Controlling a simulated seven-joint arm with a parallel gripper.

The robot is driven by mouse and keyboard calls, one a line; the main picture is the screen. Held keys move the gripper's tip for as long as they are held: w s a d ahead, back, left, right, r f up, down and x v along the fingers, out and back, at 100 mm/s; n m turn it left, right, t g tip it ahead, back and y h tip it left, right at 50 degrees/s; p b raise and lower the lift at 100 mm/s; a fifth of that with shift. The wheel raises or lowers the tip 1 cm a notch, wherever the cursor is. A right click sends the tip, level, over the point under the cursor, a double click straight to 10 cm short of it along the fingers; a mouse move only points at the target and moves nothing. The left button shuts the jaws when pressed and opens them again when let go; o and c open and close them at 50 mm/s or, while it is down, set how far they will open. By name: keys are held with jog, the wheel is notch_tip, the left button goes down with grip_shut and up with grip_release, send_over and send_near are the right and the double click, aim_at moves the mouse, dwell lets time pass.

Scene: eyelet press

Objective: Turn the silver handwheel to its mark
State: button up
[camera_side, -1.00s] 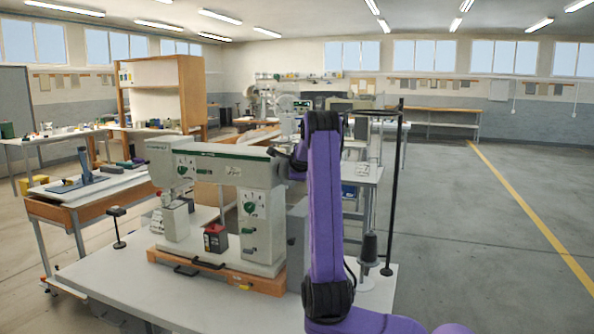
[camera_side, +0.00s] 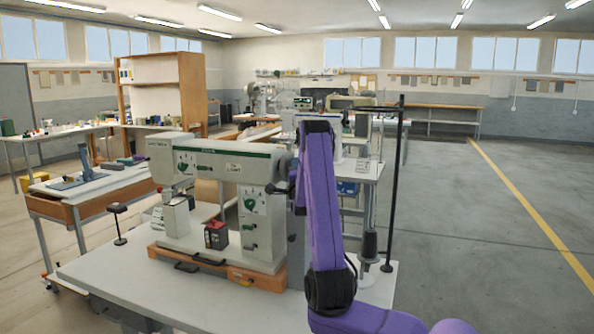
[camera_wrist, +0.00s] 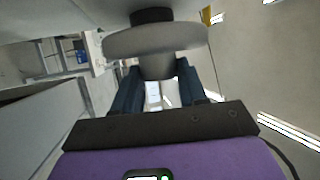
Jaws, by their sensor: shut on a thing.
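The handwheel (camera_wrist: 155,40) fills the top middle of the wrist view as a grey, round-edged disc with a narrower grey hub (camera_wrist: 157,68) below it. My gripper (camera_wrist: 160,85) has its dark fingers on both sides of that hub and is shut on it. In the side view the sewing-machine-like press (camera_side: 225,170) stands on the white table, and my purple arm reaches its right end. There the handwheel and my fingertips are mostly hidden or too small to tell apart. I cannot make out the mark in either view.
A dark thread cone (camera_side: 370,243) and a tall black stand (camera_side: 396,190) rise behind my arm on the right. The white table (camera_side: 130,285) is clear at front left.

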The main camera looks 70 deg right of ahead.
jog(key=shift+f+n+t+h, duration=0.15)
jog(key=shift+n+t+h, duration=0.35)
jog(key=shift+h, duration=0.1)
jog(key=shift+d, duration=0.1)
jog(key=o, duration=1.1)
jog(key=shift+c, duration=0.2)
jog(key=v, duration=1.7)
jog(key=shift+f, duration=0.25)
